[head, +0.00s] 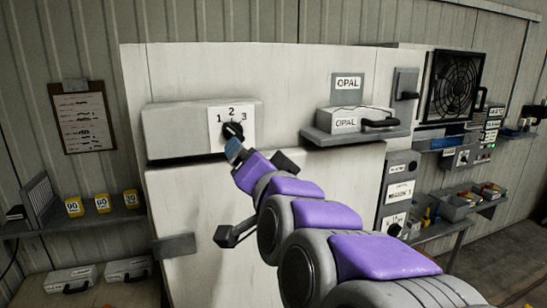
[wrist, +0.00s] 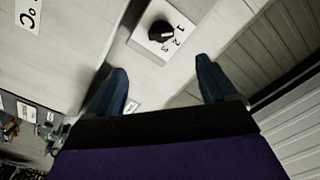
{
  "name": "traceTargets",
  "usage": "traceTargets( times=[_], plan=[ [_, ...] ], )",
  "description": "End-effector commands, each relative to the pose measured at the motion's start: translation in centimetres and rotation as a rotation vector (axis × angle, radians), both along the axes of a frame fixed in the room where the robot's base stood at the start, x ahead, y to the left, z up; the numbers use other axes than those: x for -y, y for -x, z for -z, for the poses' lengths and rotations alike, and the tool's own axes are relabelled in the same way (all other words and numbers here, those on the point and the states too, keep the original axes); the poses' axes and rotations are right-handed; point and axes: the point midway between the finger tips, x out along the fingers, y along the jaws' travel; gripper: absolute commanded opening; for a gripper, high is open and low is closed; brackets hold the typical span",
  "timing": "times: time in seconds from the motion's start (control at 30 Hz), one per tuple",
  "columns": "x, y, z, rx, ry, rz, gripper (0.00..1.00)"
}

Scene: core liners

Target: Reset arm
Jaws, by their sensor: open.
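My purple and grey arm reaches up from the bottom right in the head view. My gripper (head: 236,150) is in front of the white cabinet, close to a black rotary knob (head: 233,130) on a white plate marked 1, 2, 3. In the wrist view my gripper (wrist: 160,84) is open, its two dark blue fingers apart with nothing between them. The knob (wrist: 161,31) shows beyond the fingertips, apart from them. In the head view the gripper partly covers the knob's lower side, so its exact setting is hard to read.
The white cabinet (head: 215,210) stands straight ahead. A clipboard (head: 82,117) hangs at left above a shelf with yellow number blocks (head: 102,202). A fan (head: 455,86) is at far right.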

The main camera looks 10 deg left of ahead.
Motion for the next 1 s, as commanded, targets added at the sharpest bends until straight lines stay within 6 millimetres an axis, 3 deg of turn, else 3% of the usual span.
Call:
traceTargets(
  times=[0.2, 0.53, 0.63, 0.77, 0.87, 1.0],
  plan=[
    [0.6, 1.0, 0.1, -0.001, 0.000, 0.001, 0.85],
    [0.6, 1.1, 0.1, -0.001, 0.002, 0.001, 0.85],
    [1.1, 0.9, 1.4, -0.020, 0.031, 0.004, 0.85],
    [2.9, 0.7, 6.6, -0.105, 0.147, 0.016, 0.85],
    [5.5, 1.1, 12.6, -0.213, 0.281, 0.024, 0.85],
    [9.8, 3.0, 21.5, -0.399, 0.473, 0.018, 0.85]
  ],
)
